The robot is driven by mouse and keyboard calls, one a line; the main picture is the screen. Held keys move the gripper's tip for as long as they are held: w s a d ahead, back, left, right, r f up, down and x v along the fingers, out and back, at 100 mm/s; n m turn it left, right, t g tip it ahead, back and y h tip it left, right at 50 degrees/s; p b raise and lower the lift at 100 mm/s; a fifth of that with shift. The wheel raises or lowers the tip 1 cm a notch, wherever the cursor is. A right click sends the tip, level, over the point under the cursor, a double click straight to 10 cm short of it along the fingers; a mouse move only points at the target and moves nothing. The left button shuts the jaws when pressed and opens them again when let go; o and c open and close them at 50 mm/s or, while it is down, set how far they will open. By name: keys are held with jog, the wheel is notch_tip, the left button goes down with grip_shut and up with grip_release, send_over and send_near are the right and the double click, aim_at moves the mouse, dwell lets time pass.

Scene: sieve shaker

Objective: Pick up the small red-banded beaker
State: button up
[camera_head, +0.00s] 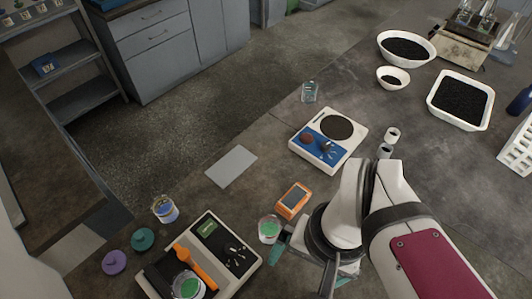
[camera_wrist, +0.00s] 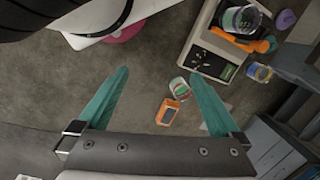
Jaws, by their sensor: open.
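A small clear beaker (camera_head: 270,228) with green inside and a reddish band near its rim stands on the bench, just left of my gripper in the head view. In the wrist view this beaker (camera_wrist: 179,87) shows between the finger directions, nearer the right finger's tip and beyond it. My gripper (camera_wrist: 153,74) is open, its two teal fingers wide apart with nothing between them. In the head view my arm covers part of the gripper, and a teal finger shows close to the beaker's lower right. I cannot tell the exact gap.
An orange device (camera_head: 293,200) lies beside the beaker; it also shows in the wrist view (camera_wrist: 172,112). A shaker base (camera_head: 240,262) with an orange handle and larger green beaker (camera_head: 187,286) stands left. A yellow-and-blue-banded beaker (camera_head: 165,209) and balance (camera_head: 301,153) are farther off.

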aim_at(269, 231)
jog(key=c, duration=0.4)
jog(key=shift+o, duration=0.2)
jog(key=w+d+f+m+t+y, duration=0.1)
jog(key=w+d+f+m+y, duration=0.2)
jog(key=f+m, duration=0.2)
jog(key=w+d+f+m+t+y, duration=0.2)
jog(key=w+d+f+m+y, duration=0.1)
jog(key=f+m+y, duration=0.1)
jog(key=w+d+f+m+t+y, duration=0.1)
jog(key=w+d+f+m+y, duration=0.2)
jog(key=f+m, duration=0.3)
jog(key=shift+w+d+f+m+y, duration=0.2)
jog(key=shift+d+f+m+y, duration=0.2)
jog(key=shift+d+m+y, duration=0.1)
jog(key=shift+t, duration=0.3)
jog(key=x, duration=1.6)
jog(key=shift+w+r, duration=0.1)
jog(key=shift+r, duration=0.05)
